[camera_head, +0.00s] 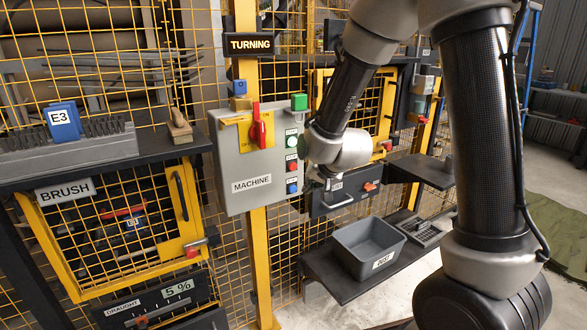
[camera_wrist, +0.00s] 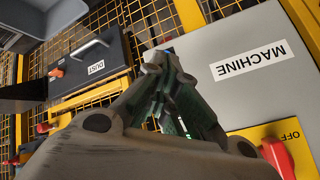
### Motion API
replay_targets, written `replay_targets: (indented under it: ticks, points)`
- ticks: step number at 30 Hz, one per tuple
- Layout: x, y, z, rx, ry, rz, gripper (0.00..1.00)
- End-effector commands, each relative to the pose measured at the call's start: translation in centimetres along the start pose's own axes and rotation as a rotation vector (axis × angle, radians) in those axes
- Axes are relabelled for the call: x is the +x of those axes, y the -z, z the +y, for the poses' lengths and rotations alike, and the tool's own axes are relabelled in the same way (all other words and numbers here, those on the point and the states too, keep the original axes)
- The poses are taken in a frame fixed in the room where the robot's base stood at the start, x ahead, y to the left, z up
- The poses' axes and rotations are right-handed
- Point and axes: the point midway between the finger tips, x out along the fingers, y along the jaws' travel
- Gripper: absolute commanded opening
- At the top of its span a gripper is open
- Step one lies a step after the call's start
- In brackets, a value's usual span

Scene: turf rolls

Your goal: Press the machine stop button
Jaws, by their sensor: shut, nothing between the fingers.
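The grey machine box (camera_head: 258,180), labelled MACHINE, hangs on a yellow post. I cannot read which is marked stop. A red rotary switch (camera_head: 260,126) is on its front. My gripper is shut and empty, just right of the button column, partly hidden by my wrist in the head view. In the wrist view its fingers (camera_wrist: 160,68) lie beside the box (camera_wrist: 235,90) and cover most of the buttons. Contact cannot be told.
A green lamp (camera_head: 299,102) sits on top of the box. A black shelf with a grey bin (camera_head: 368,247) is below right. A dust drawer (camera_wrist: 88,62) shows in the wrist view. A workbench with a brush (camera_head: 179,126) is at left. Yellow mesh fence stands behind.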

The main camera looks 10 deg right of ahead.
Motion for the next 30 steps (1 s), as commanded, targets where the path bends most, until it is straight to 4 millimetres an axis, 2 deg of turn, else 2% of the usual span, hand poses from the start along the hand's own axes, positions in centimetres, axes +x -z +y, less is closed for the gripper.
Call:
replay_targets:
  ticks: [12, 18, 30]
  points:
    - [3.8, 2.7, -2.7, 0.001, -0.001, -0.001, 0.0]
    - [4.5, 3.2, -3.2, 0.0, -0.001, -0.001, 0.0]
    - [4.5, 3.3, -3.3, 0.0, 0.0, -0.001, 0.0]
